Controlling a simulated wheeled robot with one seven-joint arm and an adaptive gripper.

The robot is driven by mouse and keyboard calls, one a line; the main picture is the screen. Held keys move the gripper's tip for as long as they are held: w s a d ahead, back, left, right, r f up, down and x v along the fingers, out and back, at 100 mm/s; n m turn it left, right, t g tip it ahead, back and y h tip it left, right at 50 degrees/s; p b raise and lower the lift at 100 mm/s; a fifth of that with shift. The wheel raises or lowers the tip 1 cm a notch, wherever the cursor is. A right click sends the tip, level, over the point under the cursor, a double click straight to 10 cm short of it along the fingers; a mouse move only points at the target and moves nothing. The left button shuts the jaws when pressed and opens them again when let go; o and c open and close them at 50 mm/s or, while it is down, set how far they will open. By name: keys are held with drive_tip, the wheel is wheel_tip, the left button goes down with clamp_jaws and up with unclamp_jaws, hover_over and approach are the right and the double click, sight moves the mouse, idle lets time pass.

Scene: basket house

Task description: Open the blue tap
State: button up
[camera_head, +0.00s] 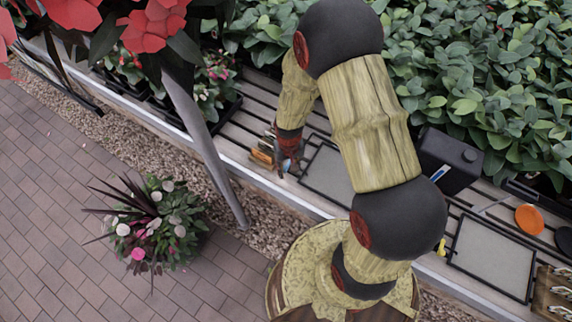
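My gripper (287,165) reaches down over the slatted bench, left of my large arm links. It is small and dark, and I cannot tell whether its fingers are open or shut. A small light-blue patch shows right at its fingertips; I cannot tell whether this is the blue tap, or whether it is touched. A second small blue-and-white piece (438,173) shows on the front of a black box (452,160) to the right of my arm. It too is too small to identify as the tap.
The slatted bench carries framed grey panels (492,257), an orange disc (529,219) and a small yellow object (441,247). Dense green plants (490,80) line the back. A potted plant (150,225) stands on brick paving (45,220). Red flowers (155,20) overhang the upper left.

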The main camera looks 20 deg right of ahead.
drive_tip(key=shift+s+d, duration=0.15)
drive_tip(key=shift+d, duration=1.05)
drive_tip(key=shift+s+d, duration=0.15)
drive_tip(key=shift+d, duration=1.05)
drive_tip(key=shift+a, duration=0.35)
drive_tip(key=shift+r, duration=0.15)
wheel_tip(320, 180, up, 7)
drive_tip(key=p, duration=0.5)
